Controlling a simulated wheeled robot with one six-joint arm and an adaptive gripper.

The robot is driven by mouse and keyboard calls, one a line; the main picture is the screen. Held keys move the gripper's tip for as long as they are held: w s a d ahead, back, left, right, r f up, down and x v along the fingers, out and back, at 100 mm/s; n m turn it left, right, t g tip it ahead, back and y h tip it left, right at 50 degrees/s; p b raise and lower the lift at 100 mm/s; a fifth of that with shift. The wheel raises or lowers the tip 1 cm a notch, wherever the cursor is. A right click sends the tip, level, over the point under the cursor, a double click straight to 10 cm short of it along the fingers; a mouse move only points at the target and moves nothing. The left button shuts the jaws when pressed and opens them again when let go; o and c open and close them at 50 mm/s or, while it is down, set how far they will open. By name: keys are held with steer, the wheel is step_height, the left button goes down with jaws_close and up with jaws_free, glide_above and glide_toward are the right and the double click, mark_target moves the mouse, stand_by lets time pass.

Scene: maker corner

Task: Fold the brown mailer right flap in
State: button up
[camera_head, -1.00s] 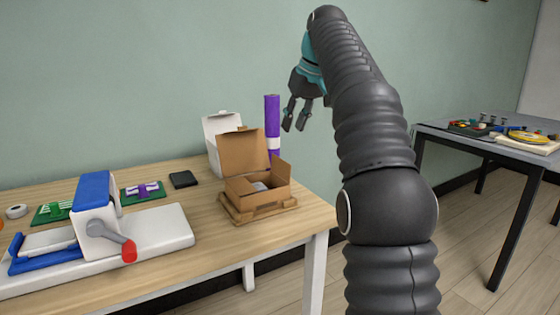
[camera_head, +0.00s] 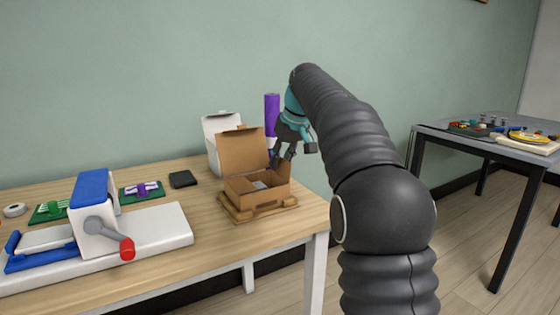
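The brown mailer (camera_head: 258,201) stands open on a wooden board (camera_head: 231,210) near the right end of the table. Its lid (camera_head: 240,152) stands up at the back, and something pale lies inside. Whether a finger touches the mailer cannot be told.
A white open box (camera_head: 212,130) and a purple roll (camera_head: 272,115) stand behind the mailer. A white and blue press with a red-knobbed lever (camera_head: 95,215) fills the table's left part. A black square (camera_head: 183,179) lies between. A second table (camera_head: 440,131) stands at the right.

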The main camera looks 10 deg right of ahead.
jaws_close()
steer(key=shift+a, duration=0.2)
steer(key=shift+d, duration=0.15)
